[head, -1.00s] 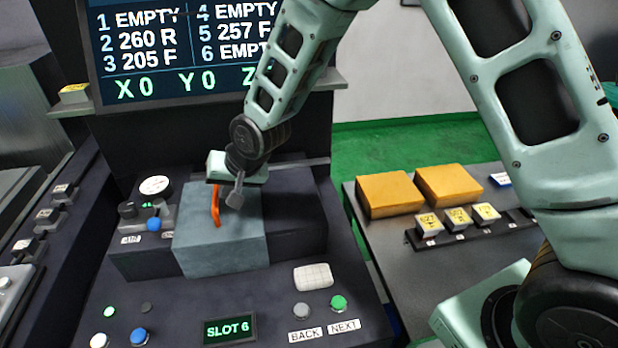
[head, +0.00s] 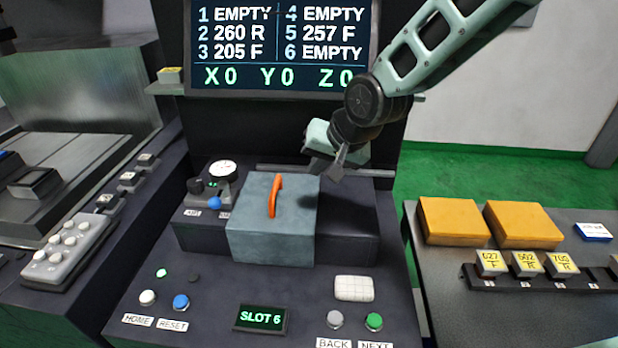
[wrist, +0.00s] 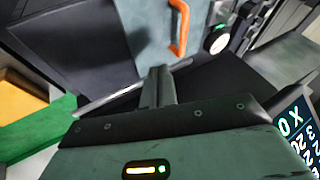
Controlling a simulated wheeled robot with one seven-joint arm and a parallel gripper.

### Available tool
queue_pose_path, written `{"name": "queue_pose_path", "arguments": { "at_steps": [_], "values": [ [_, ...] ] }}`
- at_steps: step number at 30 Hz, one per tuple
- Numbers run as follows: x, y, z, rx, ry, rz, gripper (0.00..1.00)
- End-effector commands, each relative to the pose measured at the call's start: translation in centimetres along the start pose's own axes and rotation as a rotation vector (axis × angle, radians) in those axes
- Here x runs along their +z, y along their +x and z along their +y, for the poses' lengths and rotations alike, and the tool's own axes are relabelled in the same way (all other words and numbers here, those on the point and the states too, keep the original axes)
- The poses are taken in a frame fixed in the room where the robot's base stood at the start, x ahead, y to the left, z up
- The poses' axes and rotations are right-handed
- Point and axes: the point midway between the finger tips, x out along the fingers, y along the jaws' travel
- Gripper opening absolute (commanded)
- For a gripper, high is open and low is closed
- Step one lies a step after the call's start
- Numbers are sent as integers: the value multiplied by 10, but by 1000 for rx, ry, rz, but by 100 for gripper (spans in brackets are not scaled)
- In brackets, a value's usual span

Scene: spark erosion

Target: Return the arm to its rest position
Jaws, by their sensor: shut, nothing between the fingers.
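My gripper (head: 338,168) is in the head view above the right part of the dark console housing. It is shut and empty, apart from everything below it. In the wrist view my gripper's closed fingers (wrist: 158,88) point toward the grey block. The grey block (head: 272,238) with its upright orange handle (head: 275,195) sits on the console to the left of my gripper. The orange handle also shows in the wrist view (wrist: 180,28). My arm reaches in from the upper right of the head view.
A screen (head: 282,48) stands behind the console. A gauge (head: 222,170) and knobs are left of the block. Buttons and a SLOT 6 display (head: 260,319) are in front. At right, a table holds two orange boxes (head: 455,221) and a rack (head: 540,284) of labelled pieces. Green floor lies behind.

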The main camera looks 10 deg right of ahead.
Motion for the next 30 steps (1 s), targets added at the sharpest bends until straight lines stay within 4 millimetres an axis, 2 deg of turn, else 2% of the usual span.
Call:
{"name": "queue_pose_path", "arguments": {
  "at_steps": [3,8,10,11,14,16,18,21,25,27,30],
  "values": [
    [-1,-16,1,0,1,3,0],
    [0,-26,1,1,1,0,0],
    [11,-33,-1,11,-34,-20,0],
    [20,-38,-2,19,-60,-36,0],
    [65,-60,-1,62,-194,-122,0],
    [104,-81,4,95,-314,-200,0],
    [142,-102,14,126,-429,-281,0],
    [188,-130,32,157,-570,-387,0],
    [227,-156,51,177,-695,-489,0],
    [238,-163,58,182,-731,-520,0],
    [243,-166,61,184,-747,-534,0]
  ]
}}
